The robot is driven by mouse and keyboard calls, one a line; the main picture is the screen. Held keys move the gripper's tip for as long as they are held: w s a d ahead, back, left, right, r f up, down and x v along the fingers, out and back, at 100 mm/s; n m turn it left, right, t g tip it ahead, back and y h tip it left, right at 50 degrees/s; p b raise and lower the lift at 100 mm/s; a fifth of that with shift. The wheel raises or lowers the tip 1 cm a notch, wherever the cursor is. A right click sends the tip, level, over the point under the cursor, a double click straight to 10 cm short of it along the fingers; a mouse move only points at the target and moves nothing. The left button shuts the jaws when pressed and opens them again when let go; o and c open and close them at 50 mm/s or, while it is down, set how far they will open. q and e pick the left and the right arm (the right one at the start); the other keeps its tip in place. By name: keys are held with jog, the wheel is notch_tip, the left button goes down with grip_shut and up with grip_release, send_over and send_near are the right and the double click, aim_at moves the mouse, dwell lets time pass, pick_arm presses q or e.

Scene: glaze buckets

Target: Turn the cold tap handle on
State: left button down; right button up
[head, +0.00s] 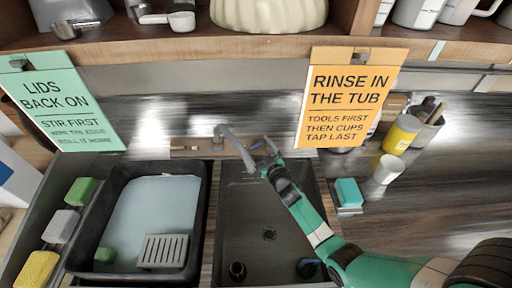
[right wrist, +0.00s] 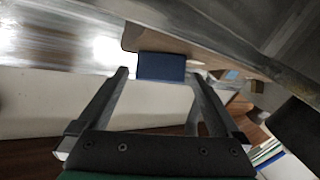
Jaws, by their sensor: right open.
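The grey metal tap (head: 235,146) stands at the back edge of the dark sink (head: 247,215). A small blue handle (head: 257,145) shows just right of the spout in the head view. In the right wrist view the blue handle (right wrist: 163,67) looks like a block framed between the fingertips. My right gripper (head: 271,166) reaches up to the tap from the lower right. In the right wrist view my right gripper (right wrist: 158,78) is open, a finger to each side of the handle. I cannot tell whether either finger touches it. My left gripper is out of view.
A black tub (head: 202,195) with pale liquid and a grey grate stands left of the sink. An orange sign (head: 345,97) hangs close above the tap's right side.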

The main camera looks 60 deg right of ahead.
jog(key=shift+x, duration=0.8)
jog(key=shift+c, duration=0.2)
jog(key=c, duration=1.3)
jog(key=n+y+p, duration=0.2)
jog(key=p, duration=0.2)
jog(key=r+n+t+y+p, duration=0.1)
jog(key=n+y+p, duration=0.1)
jog(key=p, duration=0.3)
jog(key=shift+f+n+y+p, duration=0.3)
jog(key=shift+n+y+p, duration=0.15)
jog(key=shift+n+y, duration=0.45)
jog(key=shift+f+n+g+y, duration=0.15)
jog(key=shift+n+y, duration=0.45)
jog(key=shift+n, duration=0.15)
jog(key=shift+f+n+g+y, duration=0.1)
jog(key=shift+n+g+y, duration=0.05)
jog(key=shift+n+y, duration=0.55)
jog(key=shift+a+n, duration=0.1)
jog(key=shift+n, duration=0.15)
